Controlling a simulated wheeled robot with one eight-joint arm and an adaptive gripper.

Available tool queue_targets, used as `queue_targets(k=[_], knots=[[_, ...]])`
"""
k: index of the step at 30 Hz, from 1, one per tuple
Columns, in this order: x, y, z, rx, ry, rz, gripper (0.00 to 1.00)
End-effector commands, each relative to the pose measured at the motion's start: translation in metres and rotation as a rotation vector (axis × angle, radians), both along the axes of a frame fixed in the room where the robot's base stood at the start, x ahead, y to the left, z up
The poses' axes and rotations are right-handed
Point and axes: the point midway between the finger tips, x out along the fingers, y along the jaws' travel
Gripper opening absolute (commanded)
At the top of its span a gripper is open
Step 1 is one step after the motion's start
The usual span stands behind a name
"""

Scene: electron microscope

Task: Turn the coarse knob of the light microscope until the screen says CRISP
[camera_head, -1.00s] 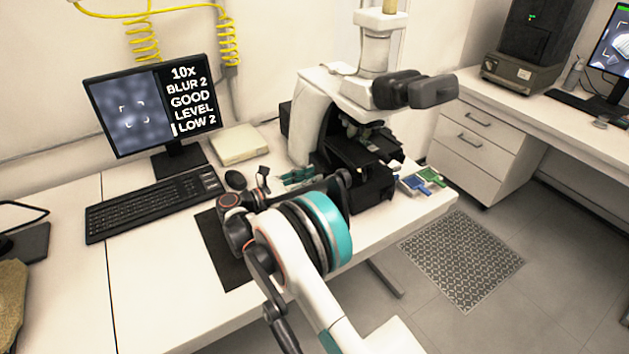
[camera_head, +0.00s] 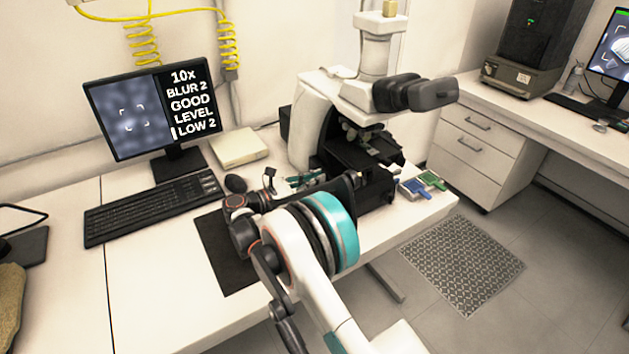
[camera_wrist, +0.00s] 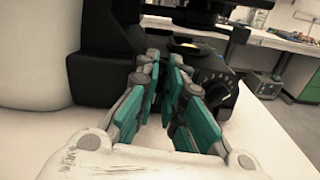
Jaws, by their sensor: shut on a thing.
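The light microscope (camera_head: 312,120) stands on the white bench. My gripper (camera_head: 306,180) is at its left side, low by the stage, with the arm partly in front. In the wrist view my gripper (camera_wrist: 165,78) has its teal fingers close together at the dark microscope base, shut on the coarse knob, which the fingers hide. A separate dial with white marks (camera_wrist: 222,76) shows on the base right of the fingers. The screen (camera_head: 130,115) reads 10x, BLUR 2, GOOD LEVEL, LOW 2, beside a blurred blue-grey picture.
A keyboard (camera_head: 150,208), a mouse (camera_head: 236,183) and a dark mat (camera_head: 222,258) lie left of my arm. A pale box (camera_head: 240,147) sits behind. Blue and green small items (camera_head: 425,184) lie near the bench's right edge.

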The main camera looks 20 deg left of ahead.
Motion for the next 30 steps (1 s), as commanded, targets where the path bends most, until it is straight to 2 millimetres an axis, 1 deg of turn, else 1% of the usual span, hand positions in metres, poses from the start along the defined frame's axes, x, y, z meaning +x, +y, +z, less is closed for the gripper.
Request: queue_targets(k=[8, 21, 30], knots=[[-0.0016, -0.0015, -0.0003, 0.091, -0.078, 0.001, 0.0], [-0.0054, -0.0056, -0.0029, 0.332, -0.283, 0.001, 0.0], [-0.0067, -0.0069, -0.0043, 0.429, -0.366, 0.0, 0.0]])
